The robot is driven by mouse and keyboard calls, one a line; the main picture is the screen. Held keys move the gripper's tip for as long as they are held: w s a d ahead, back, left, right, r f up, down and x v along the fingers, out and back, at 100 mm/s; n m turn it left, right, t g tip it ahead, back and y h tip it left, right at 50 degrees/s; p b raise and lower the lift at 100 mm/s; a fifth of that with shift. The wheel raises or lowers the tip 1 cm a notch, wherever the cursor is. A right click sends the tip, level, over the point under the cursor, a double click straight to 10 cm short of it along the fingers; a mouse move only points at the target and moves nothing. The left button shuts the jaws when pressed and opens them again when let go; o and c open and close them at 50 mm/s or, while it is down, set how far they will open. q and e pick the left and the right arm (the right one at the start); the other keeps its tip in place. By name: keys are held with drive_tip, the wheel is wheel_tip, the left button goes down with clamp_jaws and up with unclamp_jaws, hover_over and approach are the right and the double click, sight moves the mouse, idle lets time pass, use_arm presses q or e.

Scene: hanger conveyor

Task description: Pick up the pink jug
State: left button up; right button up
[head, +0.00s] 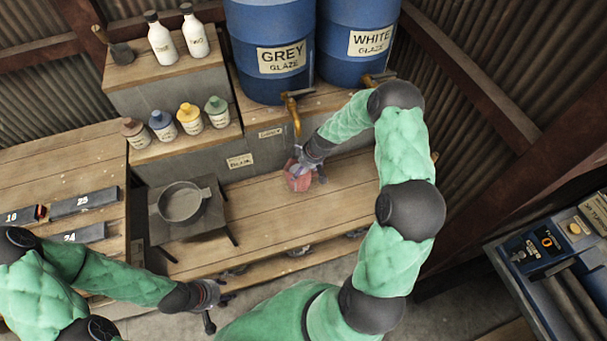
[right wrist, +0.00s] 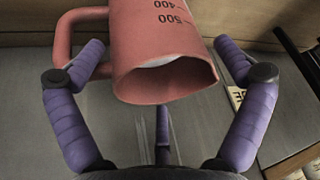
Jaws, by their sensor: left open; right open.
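The pink jug (head: 298,183) stands on the wooden bench below the tap of the grey glaze barrel. In the right wrist view the pink jug (right wrist: 165,60) shows its open mouth, its handle on the left and the marks 400 and 500. My right gripper (head: 307,168) is at the jug, with its purple fingers spread on both sides. The left finger is close to the handle; whether either finger touches the jug I cannot tell. My left gripper (head: 212,299) is open and empty, low in front of the bench, well away from the jug.
A grey pan (head: 181,202) sits on a dark stand left of the jug. A brass tap (head: 291,104) hangs above the jug from the grey glaze barrel (head: 268,45). Several small bottles line a step at the back left. The bench (head: 262,240) in front is mostly clear.

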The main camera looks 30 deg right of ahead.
drive_tip(key=c, duration=1.3)
drive_tip(key=shift+c, duration=0.7)
drive_tip(key=shift+r, duration=0.15)
